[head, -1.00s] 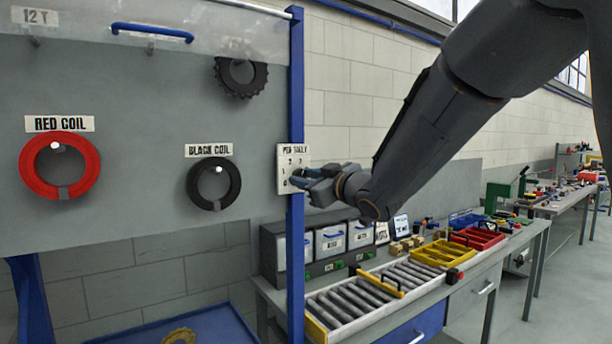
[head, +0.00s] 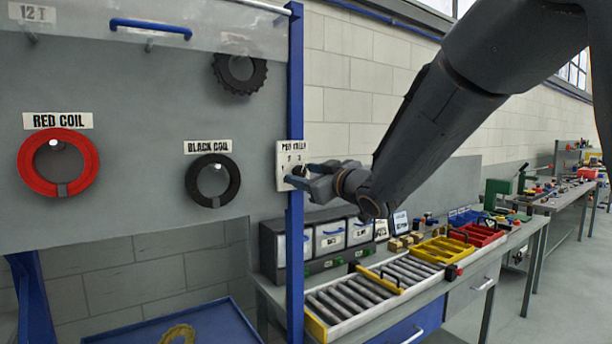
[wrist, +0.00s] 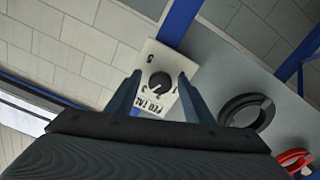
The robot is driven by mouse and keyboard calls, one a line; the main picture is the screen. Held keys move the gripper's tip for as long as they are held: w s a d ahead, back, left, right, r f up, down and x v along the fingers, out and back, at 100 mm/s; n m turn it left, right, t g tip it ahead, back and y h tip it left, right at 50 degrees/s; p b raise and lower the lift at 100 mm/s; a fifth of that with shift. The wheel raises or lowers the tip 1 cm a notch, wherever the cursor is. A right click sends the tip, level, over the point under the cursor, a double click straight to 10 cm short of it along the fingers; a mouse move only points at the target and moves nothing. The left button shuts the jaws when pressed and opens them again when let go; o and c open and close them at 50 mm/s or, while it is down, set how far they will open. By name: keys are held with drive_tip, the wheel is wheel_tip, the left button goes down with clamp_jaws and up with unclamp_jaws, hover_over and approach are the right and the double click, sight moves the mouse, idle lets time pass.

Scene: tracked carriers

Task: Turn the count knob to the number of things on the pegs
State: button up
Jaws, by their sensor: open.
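The count knob (wrist: 159,82) is black and round, on a white plate (wrist: 150,62) lettered "PEG TALLY". In the wrist view my gripper (wrist: 160,76) is open, its two fingers reaching to either side of the knob. I cannot tell whether they touch it, nor read its setting surely. In the head view the plate (head: 287,152) is partly hidden by my gripper (head: 296,178). A red coil (head: 31,177) and a black coil (head: 232,182) hang on labelled pegs. A dark toothed gear (head: 255,83) hangs above, behind a clear cover.
A blue post (head: 295,235) stands beside the plate. A yellowish gear (head: 180,333) lies in a blue tray (head: 225,318) below the board. A "12 T" label (head: 32,13) is at upper left. A bench with a roller track (head: 330,318) and bins runs right.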

drive_tip(key=b+v, duration=0.2)
drive_tip(key=v, duration=0.5)
drive_tip(key=shift+s+d, duration=0.2)
drive_tip(key=shift+s, duration=0.1)
drive_tip(key=s+d+f+m+g+h, duration=0.2)
drive_tip(key=d+f+m+h, duration=0.15)
drive_tip(key=d+f, duration=0.45)
drive_tip(key=s+d+f+m+g+h, duration=0.1)
drive_tip(key=d+f+m+g+h, duration=0.25)
drive_tip(key=f, duration=0.85)
drive_tip(key=s+d+f+m+g+h, duration=0.1)
drive_tip(key=s+f+g, duration=0.3)
drive_tip(key=s+f, duration=0.5)
drive_tip(key=s+d+f+m+g+h+b, duration=0.1)
drive_tip(key=s+d+f+m+g+h, duration=0.1)
drive_tip(key=s+f, duration=0.7)
drive_tip(key=s+d+g, duration=0.1)
drive_tip(key=s+g, duration=0.1)
drive_tip(key=s, duration=0.3)
drive_tip(key=shift+m, duration=0.4)
drive_tip(key=shift+s+f, duration=0.15)
